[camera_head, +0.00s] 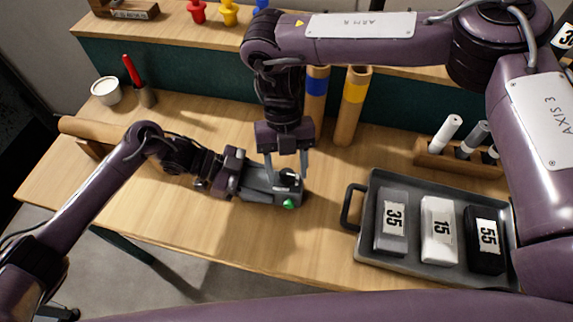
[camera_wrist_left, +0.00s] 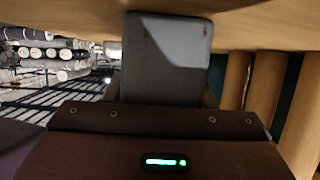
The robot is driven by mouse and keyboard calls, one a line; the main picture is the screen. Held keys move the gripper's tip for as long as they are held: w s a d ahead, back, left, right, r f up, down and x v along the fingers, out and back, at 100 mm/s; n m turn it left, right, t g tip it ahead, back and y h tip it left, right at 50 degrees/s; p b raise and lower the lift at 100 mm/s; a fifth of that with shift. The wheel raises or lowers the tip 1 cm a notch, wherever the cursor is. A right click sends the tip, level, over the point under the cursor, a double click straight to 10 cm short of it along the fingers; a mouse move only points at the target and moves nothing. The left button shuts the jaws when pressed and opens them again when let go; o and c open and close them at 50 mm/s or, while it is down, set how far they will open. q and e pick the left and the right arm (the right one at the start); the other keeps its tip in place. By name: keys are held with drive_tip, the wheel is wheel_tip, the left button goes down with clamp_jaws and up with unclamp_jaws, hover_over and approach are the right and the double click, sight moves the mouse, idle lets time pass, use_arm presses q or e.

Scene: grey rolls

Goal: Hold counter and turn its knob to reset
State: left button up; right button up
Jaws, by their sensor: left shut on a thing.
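The counter (camera_head: 262,193) is a grey box on the table with a green button (camera_head: 289,204) at its right end and a dark knob (camera_head: 289,174) on top. My left gripper (camera_head: 240,183) reaches in from the left and is shut on the counter's left end. The left wrist view shows the grey counter body (camera_wrist_left: 166,60) straight ahead of the gripper; its knob is not visible there. My right gripper (camera_head: 287,174) points down from above, its two fingers apart on either side of the knob. Whether they touch it is unclear.
A dark tray (camera_head: 352,212) at the right holds boxes marked 35, 15 and 55. Cardboard tubes (camera_head: 350,110) stand behind the counter. A marker holder (camera_head: 440,158), a white cup (camera_head: 106,91) and a red pen (camera_head: 131,70) are farther off. The table front is clear.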

drive_tip(key=v, duration=1.2)
use_arm(q)
drive_tip(key=o, duration=1.2)
drive_tip(key=shift+a, duration=0.1)
